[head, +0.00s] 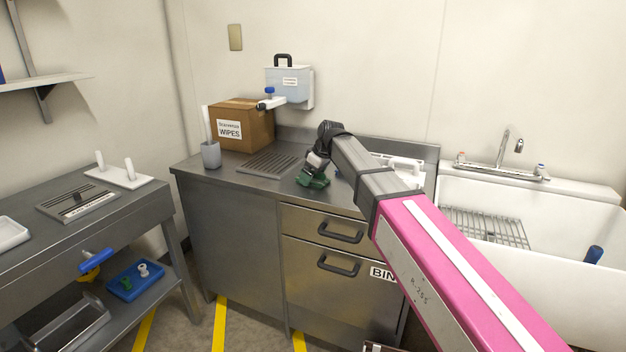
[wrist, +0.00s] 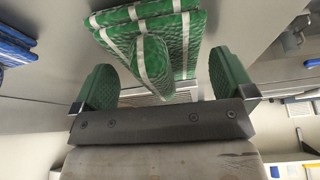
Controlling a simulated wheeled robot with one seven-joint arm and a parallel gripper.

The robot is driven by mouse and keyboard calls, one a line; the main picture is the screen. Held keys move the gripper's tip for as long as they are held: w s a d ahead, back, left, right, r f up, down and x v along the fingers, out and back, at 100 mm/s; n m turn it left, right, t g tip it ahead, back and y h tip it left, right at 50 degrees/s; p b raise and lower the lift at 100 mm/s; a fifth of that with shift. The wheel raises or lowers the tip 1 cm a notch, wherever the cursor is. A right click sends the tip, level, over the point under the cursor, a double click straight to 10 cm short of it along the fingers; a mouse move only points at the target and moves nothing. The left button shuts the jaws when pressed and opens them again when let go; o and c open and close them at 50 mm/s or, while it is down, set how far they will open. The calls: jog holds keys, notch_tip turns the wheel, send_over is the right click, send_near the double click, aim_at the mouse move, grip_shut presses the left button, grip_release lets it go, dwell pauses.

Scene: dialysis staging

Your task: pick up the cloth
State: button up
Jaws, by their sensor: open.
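A folded green cloth (wrist: 185,45) with white stripes lies on the counter, in the upper middle of the wrist view. A raised fold of it stands between the two green fingers of my gripper (wrist: 165,68). The fingers are apart, one on each side of the fold, with gaps between. A blue folded cloth (wrist: 14,48) with pale stripes shows at the left edge of the wrist view. In the head view my gripper (head: 313,179) points down low over the steel counter. There I cannot tell the green cloth from the green fingers, and my arm hides part of the area.
A drain grille (head: 270,164), a grey cup (head: 210,154) and a cardboard wipes box (head: 243,125) are left of my gripper on the counter. A dispenser (head: 288,82) hangs above. A white sink (head: 560,220) is at right. A steel side table (head: 60,235) stands at left.

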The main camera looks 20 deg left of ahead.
jog(key=shift+f, duration=0.25)
dwell(0.3)
jog(key=c, duration=0.9)
jog(key=shift+r, duration=0.15)
jog(key=shift+r, duration=0.6)
notch_tip(320, 180, up, 3)
jog(key=shift+f, duration=0.1)
jog(key=s+a+r, duration=0.2)
jog(key=s, duration=0.1)
jog(key=s+a+r, duration=0.5)
jog(key=shift+s+a+r, duration=0.15)
jog(key=shift+s+a, duration=0.15)
jog(key=shift+s, duration=0.1)
jog(key=shift+o, duration=0.3)
